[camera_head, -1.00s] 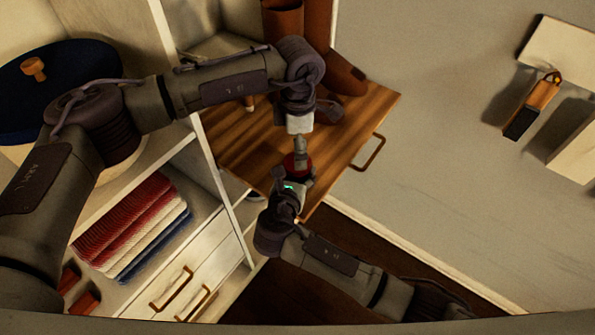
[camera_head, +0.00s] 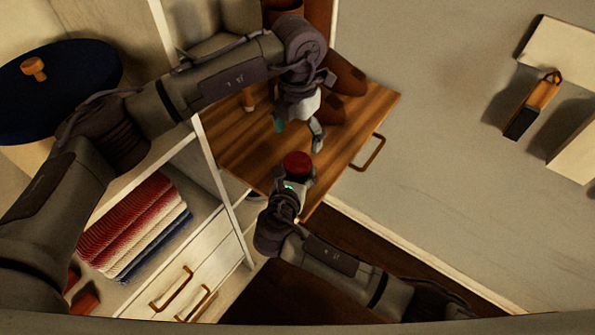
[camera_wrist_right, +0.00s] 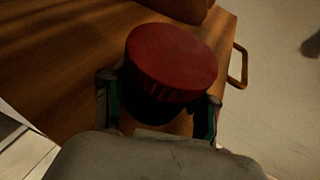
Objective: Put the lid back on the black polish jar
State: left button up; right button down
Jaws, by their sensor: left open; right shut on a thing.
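The black polish jar (camera_wrist_right: 153,104) stands between the fingers of my right gripper (camera_wrist_right: 160,115) in the right wrist view, its dark body partly hidden. The red lid (camera_wrist_right: 172,58) lies on top of the jar's mouth and covers it; whether it is fully seated I cannot tell. In the head view the red lid (camera_head: 297,163) shows just above my right gripper (camera_head: 293,178), which is shut on the jar. My left gripper (camera_head: 298,130) is open and empty, a little above and apart from the lid, its two fingers spread.
The wooden pull-out board (camera_head: 245,150) with a brass handle (camera_head: 369,153) lies under both grippers. Brown boots (camera_head: 342,80) stand at its back. A brush (camera_head: 532,105) hangs at the right wall. Folded towels (camera_head: 135,225) lie on the left shelf.

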aim_at(298, 162)
pick_arm(q)
jog(key=shift+f, duration=0.1)
jog(key=shift+f, duration=3.95)
jog(key=shift+c, duration=0.3)
jog(key=c, duration=1.1)
jog(key=o, duration=1.3)
notch_tip(298, 162, up, 12)
jog(key=shift+r, duration=0.1)
